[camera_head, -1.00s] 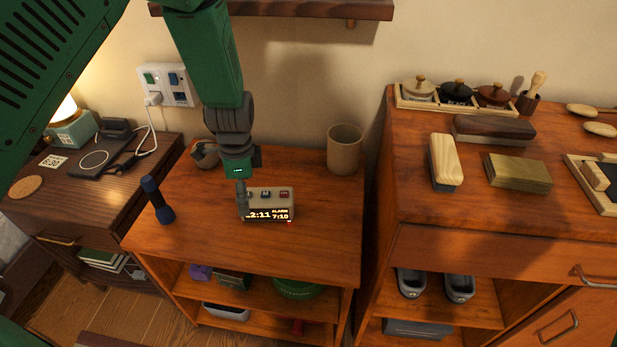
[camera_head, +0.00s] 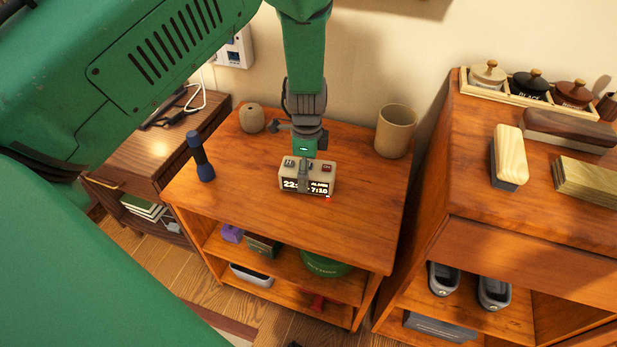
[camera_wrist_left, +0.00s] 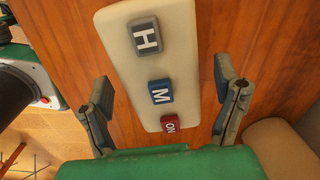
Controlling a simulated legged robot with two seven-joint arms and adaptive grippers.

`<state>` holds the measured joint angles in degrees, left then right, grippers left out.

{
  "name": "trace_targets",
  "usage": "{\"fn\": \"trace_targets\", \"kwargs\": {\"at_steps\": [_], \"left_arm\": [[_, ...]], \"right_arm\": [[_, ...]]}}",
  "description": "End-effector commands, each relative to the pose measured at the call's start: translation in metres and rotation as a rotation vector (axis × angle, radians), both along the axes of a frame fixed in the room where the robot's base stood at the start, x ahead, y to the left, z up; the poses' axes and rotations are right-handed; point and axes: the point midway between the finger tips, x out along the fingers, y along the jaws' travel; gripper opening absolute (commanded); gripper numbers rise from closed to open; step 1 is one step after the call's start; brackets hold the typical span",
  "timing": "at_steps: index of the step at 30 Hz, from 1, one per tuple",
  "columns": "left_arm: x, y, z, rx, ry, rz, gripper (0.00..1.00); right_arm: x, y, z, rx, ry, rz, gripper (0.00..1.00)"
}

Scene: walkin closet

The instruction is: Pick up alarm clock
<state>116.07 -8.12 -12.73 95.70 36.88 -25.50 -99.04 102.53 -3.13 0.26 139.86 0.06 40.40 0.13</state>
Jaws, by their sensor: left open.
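The alarm clock (camera_head: 322,182) is a small beige block with a lit display and coloured top buttons, upright on the wooden shelf unit's top (camera_head: 350,220). In the left wrist view the clock (camera_wrist_left: 150,62) shows its H, M and red buttons from above. My left gripper (camera_head: 303,168) points down at the clock, with one finger in front of the middle of its display. In the wrist view the open left gripper (camera_wrist_left: 165,85) has one finger on each side of the clock, with visible gaps. In the head view the far finger is hidden. My right gripper is not in view.
A dark blue flashlight (camera_head: 201,157) stands left of the clock. A brown cup (camera_head: 395,131) stands behind right, and a small round pot (camera_head: 251,118) behind left. A taller cabinet (camera_head: 470,180) with brushes and jars stands to the right. The top's front right is clear.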

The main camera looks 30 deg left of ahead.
Motion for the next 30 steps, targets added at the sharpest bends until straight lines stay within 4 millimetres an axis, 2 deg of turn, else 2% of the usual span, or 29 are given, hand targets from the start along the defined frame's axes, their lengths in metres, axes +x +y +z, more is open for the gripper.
{"fn": "trace_targets", "kwargs": {"at_steps": [1, 6, 14, 18, 20, 21, 30], "left_arm": [[0.002, -0.002, -0.012, 0.002, 0.002, -0.003, 0.83], [0.001, -0.001, -0.029, 0.000, 0.000, 0.000, 0.83], [0.002, -0.001, -0.029, 0.000, -0.001, 0.000, 0.83], [0.002, -0.001, -0.029, 0.000, -0.001, 0.000, 0.34], [0.002, -0.001, -0.029, 0.000, -0.001, 0.000, 0.12], [0.002, -0.001, -0.029, 0.000, -0.001, 0.000, 0.08], [0.003, -0.001, -0.022, 0.000, -0.004, 0.001, 0.08]], "right_arm": [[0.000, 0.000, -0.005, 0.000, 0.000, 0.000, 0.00], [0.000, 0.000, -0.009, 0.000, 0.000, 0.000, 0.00], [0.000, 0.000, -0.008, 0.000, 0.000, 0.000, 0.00], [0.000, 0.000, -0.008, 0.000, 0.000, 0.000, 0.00], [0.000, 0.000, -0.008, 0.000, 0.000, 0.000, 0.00], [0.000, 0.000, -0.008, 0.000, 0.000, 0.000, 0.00], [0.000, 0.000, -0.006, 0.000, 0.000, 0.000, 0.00]]}}
